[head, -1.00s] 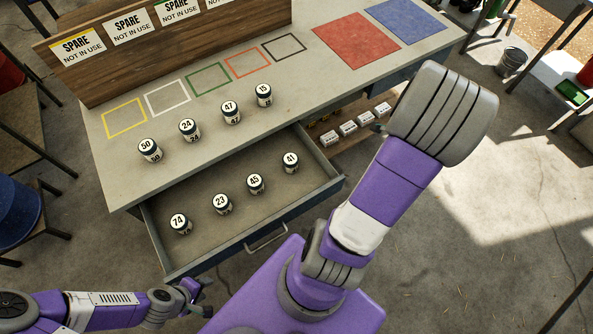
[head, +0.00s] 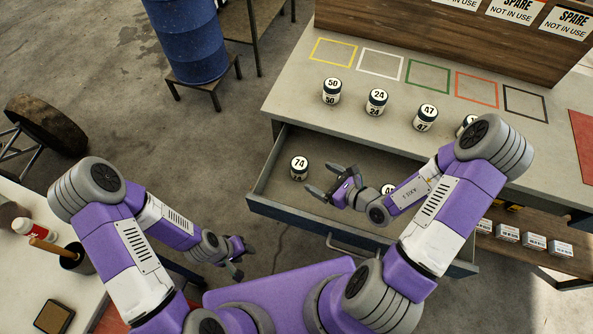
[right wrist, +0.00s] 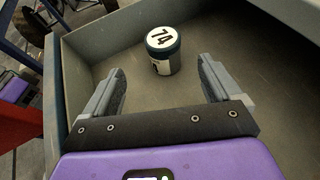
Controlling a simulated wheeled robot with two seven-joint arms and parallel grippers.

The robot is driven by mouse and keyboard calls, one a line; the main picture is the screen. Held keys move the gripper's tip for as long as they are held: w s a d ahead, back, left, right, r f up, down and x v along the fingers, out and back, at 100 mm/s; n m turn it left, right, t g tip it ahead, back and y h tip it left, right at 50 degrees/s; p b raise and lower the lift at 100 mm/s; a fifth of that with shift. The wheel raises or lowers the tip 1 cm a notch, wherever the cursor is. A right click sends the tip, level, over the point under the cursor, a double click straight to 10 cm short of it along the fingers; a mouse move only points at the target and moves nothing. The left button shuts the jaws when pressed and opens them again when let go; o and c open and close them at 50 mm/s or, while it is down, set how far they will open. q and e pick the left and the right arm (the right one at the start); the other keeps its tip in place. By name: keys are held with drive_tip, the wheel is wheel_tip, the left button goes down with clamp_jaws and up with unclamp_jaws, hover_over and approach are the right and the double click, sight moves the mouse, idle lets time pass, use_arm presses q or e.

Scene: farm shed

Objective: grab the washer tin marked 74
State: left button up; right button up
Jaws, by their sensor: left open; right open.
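The washer tin marked 74 (head: 299,168), a small dark tin with a white lid, stands upright in the left part of the open drawer (head: 262,178). It also shows in the right wrist view (right wrist: 163,50), ahead of and between the fingers, apart from them. My right gripper (head: 328,193) is open and empty, over the drawer just right of and nearer than the tin. Its open fingers also show in the right wrist view (right wrist: 162,85). My left gripper (head: 238,261) is open and empty, left of the drawer and low in the head view.
A tin marked 45 or similar (head: 388,190) is partly hidden by my right arm. Tins marked 50 (head: 332,91), 24 (head: 377,102) and 47 (head: 425,117) stand on the bench top (head: 300,88). A blue barrel (head: 187,40) stands behind left.

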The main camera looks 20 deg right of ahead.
sight(296, 163)
drive_tip(key=b+x, duration=0.2)
drive_tip(key=x, duration=0.4)
drive_tip(key=shift+a+b, duration=0.2)
drive_tip(key=shift+b, duration=0.1)
drive_tip(key=b+x, duration=0.1)
drive_tip(key=x, duration=0.1)
drive_tip(key=b+x, duration=0.1)
drive_tip(key=x, duration=0.2)
drive_tip(key=shift+w+d, duration=0.2)
drive_tip(key=shift+w, duration=0.2)
drive_tip(key=shift+w+a+f, duration=0.1)
drive_tip(key=shift+w+a, duration=0.05)
drive_tip(key=shift+w, duration=0.1)
drive_tip(key=shift+c, duration=0.3)
drive_tip(key=c, duration=1.1)
